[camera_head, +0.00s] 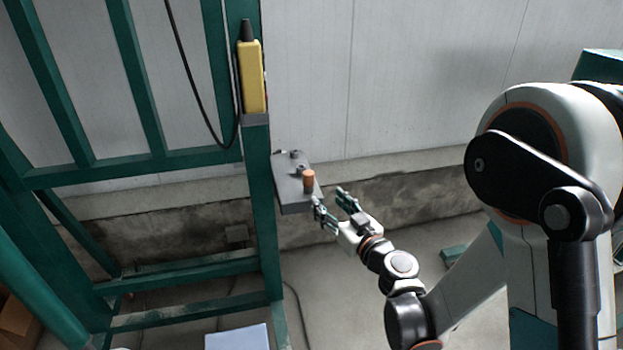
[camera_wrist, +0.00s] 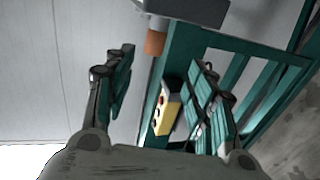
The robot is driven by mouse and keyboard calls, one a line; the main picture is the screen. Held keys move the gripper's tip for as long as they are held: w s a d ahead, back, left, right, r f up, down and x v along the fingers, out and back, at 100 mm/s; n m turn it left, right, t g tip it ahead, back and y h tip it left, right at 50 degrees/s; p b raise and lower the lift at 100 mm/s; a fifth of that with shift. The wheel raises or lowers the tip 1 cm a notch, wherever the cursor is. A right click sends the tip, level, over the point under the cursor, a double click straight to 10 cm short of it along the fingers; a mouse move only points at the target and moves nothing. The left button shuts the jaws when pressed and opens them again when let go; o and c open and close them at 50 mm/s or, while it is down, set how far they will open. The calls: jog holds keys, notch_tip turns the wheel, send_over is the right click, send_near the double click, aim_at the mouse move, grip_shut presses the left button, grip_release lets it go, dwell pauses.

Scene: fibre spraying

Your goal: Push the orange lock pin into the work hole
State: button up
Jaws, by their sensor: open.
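In the wrist view the orange pin (camera_wrist: 154,43) appears below the grey bracket (camera_wrist: 190,12), at the top of the picture. My gripper (camera_head: 330,198) is open and empty just right of the bracket's end, close to the pin but not around it. In the wrist view the fingers of my gripper (camera_wrist: 162,85) are spread wide, with the pin beyond the gap. I cannot make out the work hole; small grey parts (camera_head: 299,167) sit on the bracket behind the pin.
A yellow control box (camera_head: 252,77) hangs on the green post (camera_head: 263,220) above the bracket, with a black cable (camera_head: 190,80) beside it. Green frame bars fill the left. A pale wall stands behind. The floor right of the post looks clear near my gripper.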

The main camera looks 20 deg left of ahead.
aim_at(311, 180)
jog(key=p+x, duration=0.1)
jog(key=x, duration=0.6)
jog(key=shift+w+a+p, duration=0.2)
jog(key=shift+w+p, duration=0.05)
jog(key=shift+p, duration=0.1)
jog(key=shift+w+d+b+x, duration=0.15)
jog(key=shift+b+x, duration=0.4)
jog(key=shift+x, duration=0.9)
jog(key=shift+w+d+b+x, duration=0.15)
jog(key=shift+b+x, duration=0.35)
jog(key=shift+x, duration=0.95)
jog(key=shift+r, duration=0.1)
jog(key=c, duration=1.2)
